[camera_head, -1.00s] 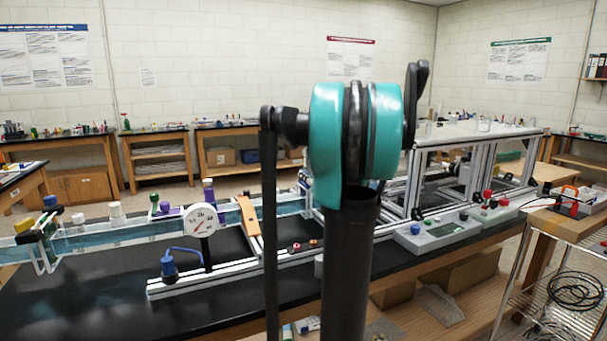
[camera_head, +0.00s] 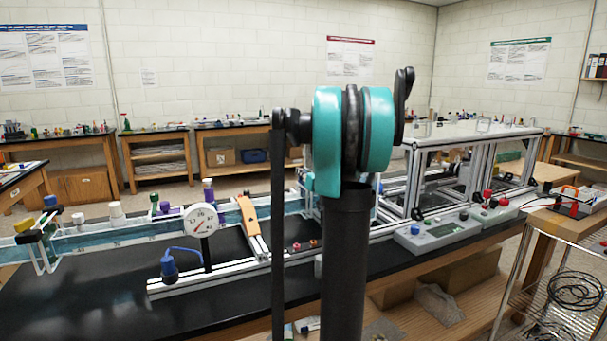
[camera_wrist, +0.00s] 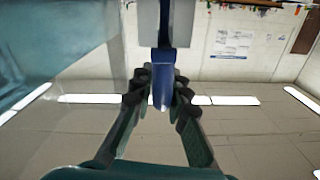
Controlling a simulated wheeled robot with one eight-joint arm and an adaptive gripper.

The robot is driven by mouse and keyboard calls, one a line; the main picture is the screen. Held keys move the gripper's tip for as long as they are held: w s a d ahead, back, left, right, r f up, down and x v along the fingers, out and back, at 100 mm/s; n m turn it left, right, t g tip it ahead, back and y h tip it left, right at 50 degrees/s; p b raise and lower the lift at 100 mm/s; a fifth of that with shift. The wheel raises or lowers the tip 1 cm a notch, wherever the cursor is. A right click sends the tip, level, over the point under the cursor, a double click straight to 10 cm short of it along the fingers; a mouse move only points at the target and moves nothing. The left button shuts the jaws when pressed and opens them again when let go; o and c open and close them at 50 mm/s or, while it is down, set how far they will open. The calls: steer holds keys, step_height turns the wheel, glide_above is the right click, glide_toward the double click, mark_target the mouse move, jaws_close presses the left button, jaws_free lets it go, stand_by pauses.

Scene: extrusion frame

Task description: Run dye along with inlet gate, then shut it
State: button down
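In the wrist view my gripper (camera_wrist: 162,92) has its two dark fingers on either side of a tapered blue piece (camera_wrist: 163,62), which hangs from a pale grey block. The gaps are too small to tell whether the fingers press on it. In the head view my arm hides my gripper. A clear flume channel (camera_head: 115,238) with bluish water runs along the bench. A blue bottle with a thin blue tube (camera_head: 169,268) stands in front of it, possibly the dye. I cannot tell for certain which part is the inlet gate.
A round white dial gauge (camera_head: 202,220) and a tan-orange slanted piece (camera_head: 249,216) stand by the channel. A grey control box (camera_head: 438,233) sits at the bench's right. An aluminium frame (camera_head: 480,170) rises behind. The black bench top (camera_head: 90,305) is clear at front left.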

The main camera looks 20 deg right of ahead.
steer(key=shift+r, duration=0.1)
stand_by(0.3)
steer(key=shift+r, duration=0.9)
steer(key=c, duration=1.5)
jaws_free()
steer(key=shift+c, duration=0.2)
steer(key=s, duration=1.2)
steer(key=shift+d, duration=0.15)
